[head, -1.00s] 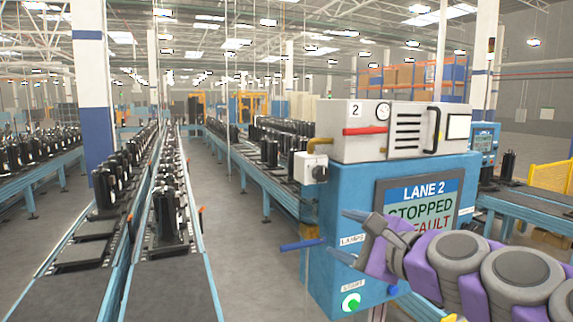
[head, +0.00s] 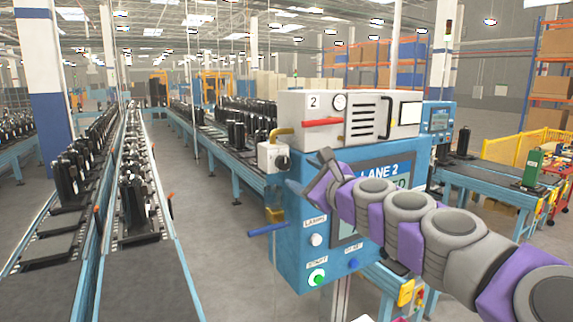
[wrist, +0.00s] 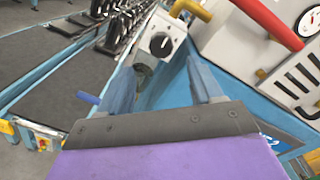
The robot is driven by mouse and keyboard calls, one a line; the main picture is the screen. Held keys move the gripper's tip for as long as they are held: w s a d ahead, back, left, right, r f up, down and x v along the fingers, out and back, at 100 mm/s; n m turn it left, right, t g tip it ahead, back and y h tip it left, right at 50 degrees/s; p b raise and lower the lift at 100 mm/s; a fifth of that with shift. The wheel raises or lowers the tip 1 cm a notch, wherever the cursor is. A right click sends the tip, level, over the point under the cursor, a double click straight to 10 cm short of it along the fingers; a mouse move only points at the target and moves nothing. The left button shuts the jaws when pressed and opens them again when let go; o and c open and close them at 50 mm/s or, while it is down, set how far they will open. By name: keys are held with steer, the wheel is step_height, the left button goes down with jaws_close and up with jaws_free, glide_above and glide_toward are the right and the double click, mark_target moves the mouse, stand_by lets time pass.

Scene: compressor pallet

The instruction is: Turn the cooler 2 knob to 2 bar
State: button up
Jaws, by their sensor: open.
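The cooler 2 unit (head: 350,130) is a pale box marked 2, with a round gauge (head: 340,101), on top of a blue cabinet. A small white box on its left side carries a black knob (head: 283,162). The knob shows in the wrist view (wrist: 160,43) with a light mark on its dark face; its scale is too small to read. My gripper (head: 308,172) is open and empty, close to the knob on its right in the head view. In the wrist view its two fingers (wrist: 158,66) straddle the line to the knob, apart from it.
A red handle (head: 322,122) and yellow pipe (head: 283,132) are near the knob. The lane 2 screen (head: 375,185) is partly behind my arm. A blue lever (head: 266,230) juts left from the cabinet. Conveyors (head: 165,270) with black compressors run at left; grey floor lies between.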

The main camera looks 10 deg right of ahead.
mark_target(286, 165)
steer(key=x, duration=0.6)
steer(key=shift+w+d+p, duration=0.15)
steer(key=shift+w+p, duration=0.15)
steer(key=shift+p, duration=0.1)
steer(key=shift+w+a, duration=0.35)
steer(key=shift+w, duration=0.2)
steer(key=c, duration=1.1)
steer(key=shift+o, duration=0.2)
